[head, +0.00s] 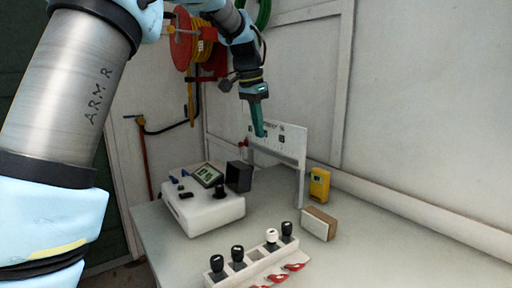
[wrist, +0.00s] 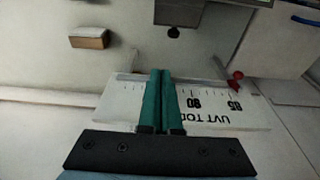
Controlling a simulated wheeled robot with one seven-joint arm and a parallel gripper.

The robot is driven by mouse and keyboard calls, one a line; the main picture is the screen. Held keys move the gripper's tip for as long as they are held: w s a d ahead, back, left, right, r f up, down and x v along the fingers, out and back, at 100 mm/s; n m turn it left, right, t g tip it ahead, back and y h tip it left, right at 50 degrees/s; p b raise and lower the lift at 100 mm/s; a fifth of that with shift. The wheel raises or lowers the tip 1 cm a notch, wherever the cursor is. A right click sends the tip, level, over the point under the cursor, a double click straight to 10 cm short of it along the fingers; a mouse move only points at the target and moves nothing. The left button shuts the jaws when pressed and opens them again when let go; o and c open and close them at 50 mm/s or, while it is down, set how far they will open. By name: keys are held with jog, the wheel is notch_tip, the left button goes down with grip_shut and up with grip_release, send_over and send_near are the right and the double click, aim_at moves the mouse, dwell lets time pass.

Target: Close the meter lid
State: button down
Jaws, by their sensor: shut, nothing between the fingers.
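My gripper (head: 260,132) points down above the white scale board with its teal fingers together and nothing between them. It also shows in the wrist view (wrist: 161,75), over the board. A white box (head: 205,212) stands on the table at left, with a tilted display (head: 207,175) and a black knob (head: 220,191) on top. A dark square panel or box (head: 238,176) stands upright at its back right; I cannot tell whether it is the meter lid. A small yellow device (head: 319,185) stands at the right. My gripper is apart from all of these.
The scale board (head: 285,140) stands on legs, with a red pointer (wrist: 235,77) near it. A tan and white block (head: 318,223) lies at right. A red hose reel (head: 190,45) hangs behind.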

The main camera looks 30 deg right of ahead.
aim_at(242, 176)
notch_tip(242, 176, down, 8)
jog(key=a+p, duration=0.2)
jog(key=p, duration=0.1)
jog(key=shift+s+a+f, duration=0.15)
jog(key=shift+s+f, duration=0.05)
jog(key=shift+f, duration=0.05)
dwell(0.5)
